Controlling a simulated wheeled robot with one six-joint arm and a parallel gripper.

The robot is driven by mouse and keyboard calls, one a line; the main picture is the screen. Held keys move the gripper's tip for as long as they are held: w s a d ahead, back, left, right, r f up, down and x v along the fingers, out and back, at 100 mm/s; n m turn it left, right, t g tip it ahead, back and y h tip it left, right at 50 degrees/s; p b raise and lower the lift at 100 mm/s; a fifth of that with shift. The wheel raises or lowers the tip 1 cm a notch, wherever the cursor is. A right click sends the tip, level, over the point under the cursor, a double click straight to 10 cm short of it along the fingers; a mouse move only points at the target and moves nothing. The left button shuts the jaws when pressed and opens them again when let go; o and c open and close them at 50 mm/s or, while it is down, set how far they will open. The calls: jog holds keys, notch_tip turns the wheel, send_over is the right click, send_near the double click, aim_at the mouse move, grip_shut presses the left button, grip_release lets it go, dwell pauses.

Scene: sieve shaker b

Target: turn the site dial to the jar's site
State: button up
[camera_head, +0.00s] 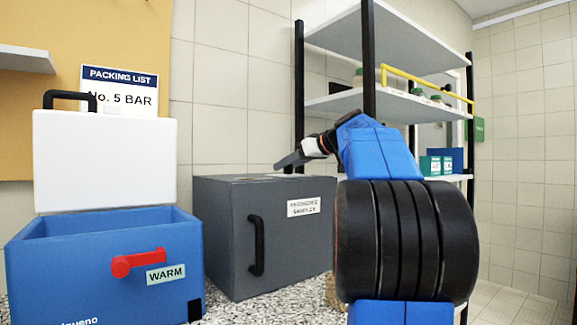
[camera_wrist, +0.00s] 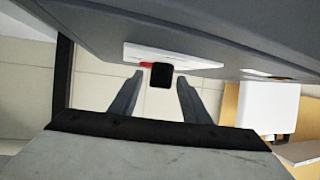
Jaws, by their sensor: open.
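In the wrist view, my gripper (camera_wrist: 160,77) is open, with one finger on each side of a small black block (camera_wrist: 161,75). The block stands out from a white plate (camera_wrist: 195,62) on a dark grey surface, with a small red mark (camera_wrist: 145,64) beside it. This looks like the dial, but its setting cannot be read. I cannot tell whether the fingers touch it. In the head view, my gripper (camera_head: 278,165) is over the top of the grey box (camera_head: 225,235); the dial is not clear there. Several green-lidded jars (camera_head: 437,99) stand on the middle shelf; which one is meant is unclear.
A blue cooler (camera_head: 90,265) with its white lid (camera_head: 105,160) raised and a red handle (camera_head: 138,262) stands left of the grey box. A packing list sign (camera_head: 120,78) reads "No. 5 BAR". A shelf rack (camera_head: 345,104) with a yellow rail (camera_head: 410,80) stands behind my arm.

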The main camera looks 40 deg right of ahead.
jog(key=c, duration=1)
jog(key=shift+c, duration=0.2)
jog(key=shift+a+m+h, duration=0.1)
jog(key=shift+m+h, duration=0.2)
jog(key=shift+h, duration=0.1)
jog(key=m+h, duration=0.2)
jog(key=shift+h, duration=0.4)
jog(key=shift+w+m+g+h, duration=0.1)
jog(key=shift+m+g+h, duration=0.6)
jog(key=shift+m+h, duration=1.15)
jog(key=shift+m+g+h, duration=0.7)
jog(key=shift+m+h, duration=1.05)
jog(key=shift+h, duration=0.1)
jog(key=m+g+h, duration=0.2)
jog(key=m+g, duration=0.1)
jog(key=m+g+h, duration=0.2)
jog(key=m+g, duration=0.1)
jog(key=shift+w, duration=0.1)
jog(key=m+g, duration=0.4)
jog(key=shift+h, duration=0.4)
jog(key=shift+m+g+y, duration=0.3)
jog(key=shift+m+g, duration=1.5)
jog(key=shift+g, duration=0.5)
